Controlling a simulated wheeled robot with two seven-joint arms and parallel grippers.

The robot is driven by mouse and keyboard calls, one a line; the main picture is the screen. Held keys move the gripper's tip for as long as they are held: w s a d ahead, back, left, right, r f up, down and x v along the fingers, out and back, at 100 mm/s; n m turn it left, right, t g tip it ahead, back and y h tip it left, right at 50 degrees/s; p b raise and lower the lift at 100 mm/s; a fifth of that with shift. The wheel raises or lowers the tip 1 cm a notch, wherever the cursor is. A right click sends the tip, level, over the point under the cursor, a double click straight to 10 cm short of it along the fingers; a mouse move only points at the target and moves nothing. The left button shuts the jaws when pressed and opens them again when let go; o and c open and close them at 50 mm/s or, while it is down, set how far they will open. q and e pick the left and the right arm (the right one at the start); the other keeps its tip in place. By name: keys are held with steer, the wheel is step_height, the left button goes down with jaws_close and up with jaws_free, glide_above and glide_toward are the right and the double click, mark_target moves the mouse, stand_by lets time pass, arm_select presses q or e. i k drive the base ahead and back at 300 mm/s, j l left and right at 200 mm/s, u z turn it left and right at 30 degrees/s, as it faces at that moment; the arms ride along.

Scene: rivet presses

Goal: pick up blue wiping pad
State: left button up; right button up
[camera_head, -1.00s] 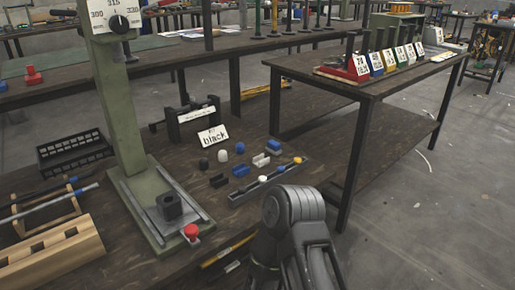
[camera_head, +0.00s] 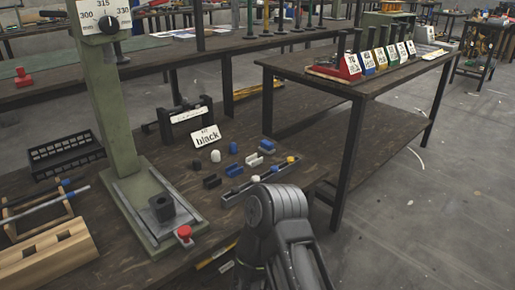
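Several small blue pieces lie on the dark wooden bench. One blue piece (camera_head: 267,146) is at the back, one blue piece (camera_head: 234,170) is in the middle, and a small round blue one (camera_head: 234,148) is near the sign. I cannot tell whether any of them is the blue wiping pad. One of my arms shows as a grey link at the bottom centre, in front of the bench edge. Its fingers do not show, and my other arm is out of the picture.
A green press (camera_head: 121,150) with a red button (camera_head: 184,232) stands on the bench. A sign reading black (camera_head: 206,137), black and white pieces and a narrow tray (camera_head: 236,195) are right of it. A second table (camera_head: 375,88) stands right; the floor (camera_head: 450,190) beyond is open.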

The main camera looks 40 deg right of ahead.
mark_target(266, 146)
steer(key=l+u, duration=0.35)
steer(key=u, duration=0.15)
steer(key=k+l+u, duration=0.1)
steer(key=l+u, duration=0.2)
steer(key=u, duration=0.2)
steer(key=k+l+u, duration=0.1)
steer(key=k+l, duration=0.15)
steer(key=l, duration=0.3)
steer(key=k+l+u, duration=0.1)
steer(key=k+l, duration=0.2)
steer(key=l, duration=0.2)
steer(key=k+l+u, duration=0.15)
steer(key=k+l, duration=0.15)
steer(key=l, duration=0.15)
steer(key=k+l+u, duration=0.1)
steer(key=k+l, duration=0.25)
steer(key=l, duration=0.1)
